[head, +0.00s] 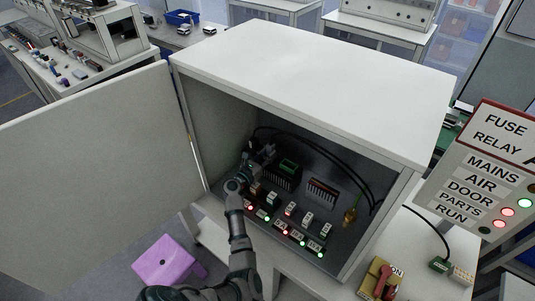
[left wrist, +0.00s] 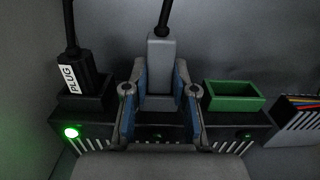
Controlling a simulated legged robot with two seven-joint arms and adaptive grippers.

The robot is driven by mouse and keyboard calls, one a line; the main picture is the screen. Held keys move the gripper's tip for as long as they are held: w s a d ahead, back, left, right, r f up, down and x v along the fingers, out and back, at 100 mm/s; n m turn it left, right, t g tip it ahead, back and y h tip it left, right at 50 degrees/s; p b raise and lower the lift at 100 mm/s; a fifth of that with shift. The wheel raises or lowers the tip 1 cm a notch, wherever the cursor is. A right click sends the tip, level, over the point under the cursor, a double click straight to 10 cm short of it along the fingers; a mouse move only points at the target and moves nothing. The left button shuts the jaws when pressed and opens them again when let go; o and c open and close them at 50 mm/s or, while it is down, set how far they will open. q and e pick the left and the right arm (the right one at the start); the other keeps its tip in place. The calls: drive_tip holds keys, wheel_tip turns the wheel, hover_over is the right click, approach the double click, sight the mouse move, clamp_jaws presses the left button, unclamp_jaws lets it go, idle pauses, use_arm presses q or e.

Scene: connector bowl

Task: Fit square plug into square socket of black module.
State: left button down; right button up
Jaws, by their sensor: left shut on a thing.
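My left gripper (head: 246,162) reaches into the open cabinet, at the black module (head: 278,180). In the left wrist view my left gripper (left wrist: 160,98) is shut on a grey plug (left wrist: 161,55) with a black cable rising from its top. The plug is upright over the middle grey socket (left wrist: 158,103) of the black module (left wrist: 225,130); the fingers hide part of the join, so I cannot tell how deep it sits. The small lamp below this socket looks dark. My right gripper is not in view.
A black plug labelled PLUG (left wrist: 76,80) stands in the left socket, its lamp (left wrist: 71,132) lit green. A green socket (left wrist: 233,95) at the right is empty. Black cables (head: 345,165) arch behind the module. The cabinet door (head: 100,180) stands open at left; switches with lamps (head: 288,232) line the front.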

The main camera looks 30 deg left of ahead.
use_arm(q)
drive_tip(key=shift+f, duration=0.6)
drive_tip(key=c, duration=0.9)
unclamp_jaws()
drive_tip(key=shift+c, duration=0.2)
drive_tip(key=shift+o, duration=0.4)
drive_tip(key=shift+d, duration=0.1)
drive_tip(key=s, duration=1)
drive_tip(key=shift+s+a+f, duration=0.4)
drive_tip(key=shift+s+r, duration=0.1)
drive_tip(key=shift+s, duration=0.45)
